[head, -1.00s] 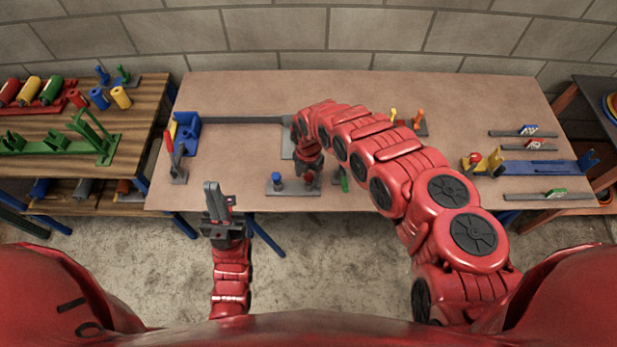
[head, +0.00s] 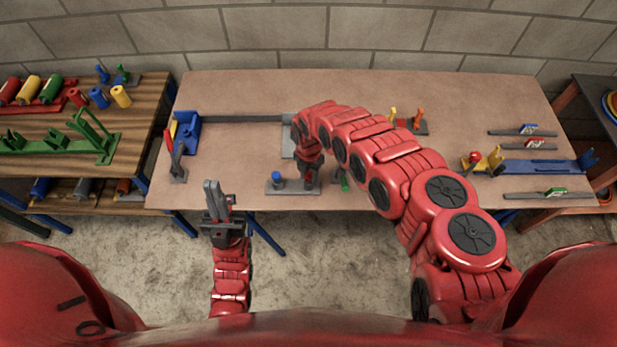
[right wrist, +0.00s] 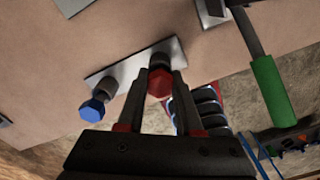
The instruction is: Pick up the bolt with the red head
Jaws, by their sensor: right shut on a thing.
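The bolt with the red head (right wrist: 158,83) stands at one end of a grey metal plate (right wrist: 122,66) in the right wrist view. Its dark shank shows between the head and the plate. My right gripper (right wrist: 163,78) is shut on this bolt, one finger on each side of the red head. In the head view my right gripper (head: 311,174) is over the right part of the plate and mostly hides the bolt. My left gripper (head: 219,191) hangs in front of the table's front edge with nothing visible in it; its finger gap is unclear.
A blue-headed bolt (right wrist: 93,108) stands on the same plate, left of the red one. A green-handled tool (right wrist: 270,90) is close on the right. The brown table (head: 240,95) is clear toward the back. A blue stand (head: 187,132) is at its left.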

